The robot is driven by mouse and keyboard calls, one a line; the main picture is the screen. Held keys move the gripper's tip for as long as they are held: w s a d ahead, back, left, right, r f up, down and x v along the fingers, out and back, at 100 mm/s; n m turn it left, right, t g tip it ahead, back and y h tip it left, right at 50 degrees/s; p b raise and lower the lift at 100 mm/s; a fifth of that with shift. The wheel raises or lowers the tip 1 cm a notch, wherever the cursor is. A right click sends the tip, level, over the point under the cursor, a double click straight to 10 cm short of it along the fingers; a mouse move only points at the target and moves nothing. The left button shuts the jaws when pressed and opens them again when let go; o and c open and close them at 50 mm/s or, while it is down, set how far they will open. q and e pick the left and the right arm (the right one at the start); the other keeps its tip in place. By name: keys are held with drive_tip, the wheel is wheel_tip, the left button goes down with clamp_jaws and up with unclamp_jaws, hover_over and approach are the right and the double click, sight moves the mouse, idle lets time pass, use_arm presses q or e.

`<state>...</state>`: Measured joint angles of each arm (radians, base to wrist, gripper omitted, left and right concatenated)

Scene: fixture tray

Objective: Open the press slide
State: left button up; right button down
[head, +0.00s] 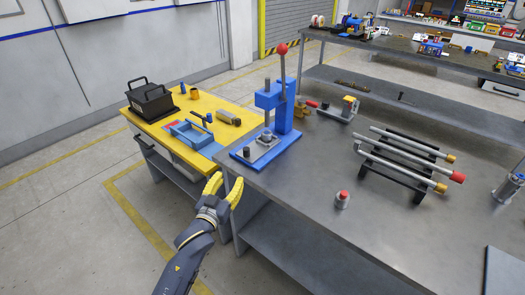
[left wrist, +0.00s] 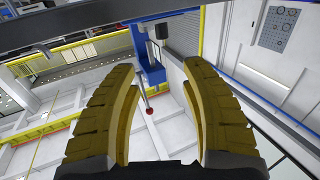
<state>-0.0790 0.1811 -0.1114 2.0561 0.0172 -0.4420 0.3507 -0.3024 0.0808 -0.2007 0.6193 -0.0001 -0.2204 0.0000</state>
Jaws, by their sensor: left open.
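The blue press (head: 288,105) stands upright at the left end of the grey workbench. Its tall lever carries a red ball on top. A grey slide (head: 262,145) with a small fixture on it sits on the press's blue base, below the ram. My left gripper (head: 227,189) is open and empty, in front of the press base and apart from it, by the bench's left edge. In the left wrist view the press (left wrist: 150,60) appears upside down between the two spread yellow fingers (left wrist: 164,110). The slide cannot be made out there. My right gripper is not in view.
A yellow-topped table (head: 165,125) with a black box (head: 151,100) and a blue tray (head: 190,134) adjoins on the left. A rack of rods (head: 405,165) and a small red-topped part (head: 342,200) stand right of the press. The bench front is mostly clear.

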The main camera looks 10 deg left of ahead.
sight(245, 152)
use_arm(q)
drive_tip(key=w, duration=1.1)
drive_tip(key=w+d, duration=0.1)
drive_tip(key=w, duration=0.5)
drive_tip(key=shift+w+d+f, duration=0.1)
drive_tip(key=shift+w+f, duration=0.05)
drive_tip(key=shift+f, duration=0.1)
drive_tip(key=shift+c, duration=0.3)
clamp_jaws()
